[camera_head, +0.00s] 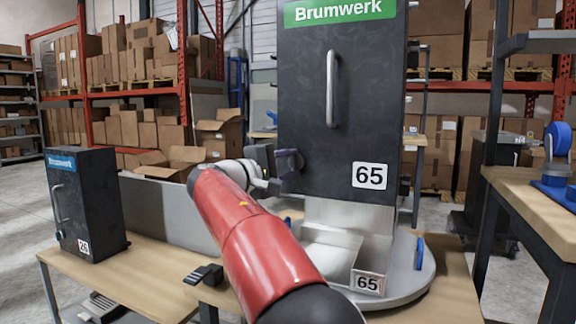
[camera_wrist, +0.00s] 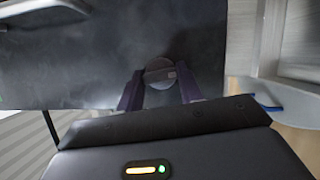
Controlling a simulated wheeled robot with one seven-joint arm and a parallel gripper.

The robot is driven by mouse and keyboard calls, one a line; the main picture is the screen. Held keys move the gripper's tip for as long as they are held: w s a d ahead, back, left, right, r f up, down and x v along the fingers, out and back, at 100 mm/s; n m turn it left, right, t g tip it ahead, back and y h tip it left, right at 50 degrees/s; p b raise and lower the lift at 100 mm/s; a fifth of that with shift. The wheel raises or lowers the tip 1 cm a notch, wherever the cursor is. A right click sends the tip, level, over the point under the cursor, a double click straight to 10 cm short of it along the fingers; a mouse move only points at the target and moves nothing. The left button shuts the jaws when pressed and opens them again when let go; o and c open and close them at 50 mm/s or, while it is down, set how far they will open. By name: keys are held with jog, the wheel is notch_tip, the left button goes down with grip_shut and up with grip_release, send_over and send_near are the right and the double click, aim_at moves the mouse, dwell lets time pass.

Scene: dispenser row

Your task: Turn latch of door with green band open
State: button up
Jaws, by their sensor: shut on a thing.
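The dark door with the green band (camera_head: 340,12) is the front of a tall cabinet numbered 65 (camera_head: 370,176). It has a vertical metal handle (camera_head: 333,88) and looks shut. Its latch (camera_wrist: 160,73) is a round dark knob with a raised bar, seen in the wrist view. My gripper (camera_head: 290,163) is at the lower left of this door in the head view. In the wrist view its two purple-grey fingers (camera_wrist: 160,90) are closed on the latch from both sides. In the head view the latch is mostly hidden by my gripper.
A smaller dark cabinet with a blue band (camera_head: 85,205), numbered 26, stands on the wooden table (camera_head: 150,270) at the left. A metal chute and tray (camera_head: 330,250) sit under the green-band door. Another bench (camera_head: 540,205) is at the right.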

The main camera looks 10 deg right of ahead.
jog(key=shift+r+m, duration=0.15)
jog(key=shift+m, duration=0.45)
jog(key=shift+m+y, duration=0.3)
jog(key=o, duration=1)
jog(key=shift+s, duration=0.1)
jog(key=v, duration=0.7)
jog(key=shift+a, duration=0.35)
jog(key=shift+s, duration=0.1)
